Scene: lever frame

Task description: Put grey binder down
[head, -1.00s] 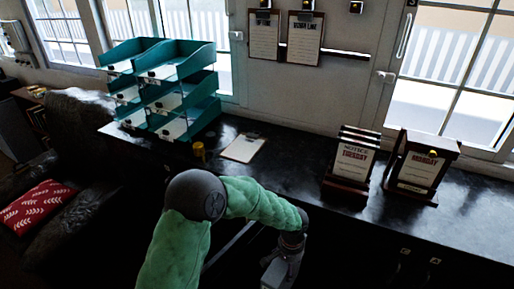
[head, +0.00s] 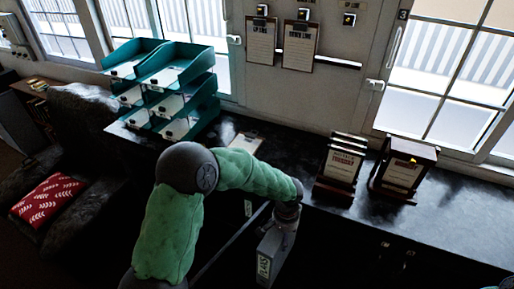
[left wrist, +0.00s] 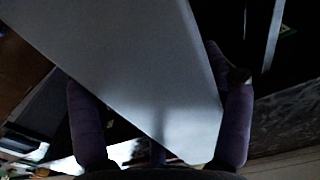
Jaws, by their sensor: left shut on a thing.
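The grey binder (head: 270,257) hangs below my left gripper (head: 284,222) in the head view, in front of the dark counter, with a pale spine label facing me. In the left wrist view the binder (left wrist: 125,60) is a large pale grey slab running between the two fingers of the gripper (left wrist: 156,95), which is shut on it. The binder is tilted in that view, and its lower end in the head view is in shadow.
The dark counter (head: 300,150) runs under the windows. Teal trays (head: 170,90) and a clipboard (head: 245,143) stand or lie at its left. Two sign holders (head: 340,165) (head: 403,172) stand at the right. A dark chair with a red cushion (head: 50,200) is at the left.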

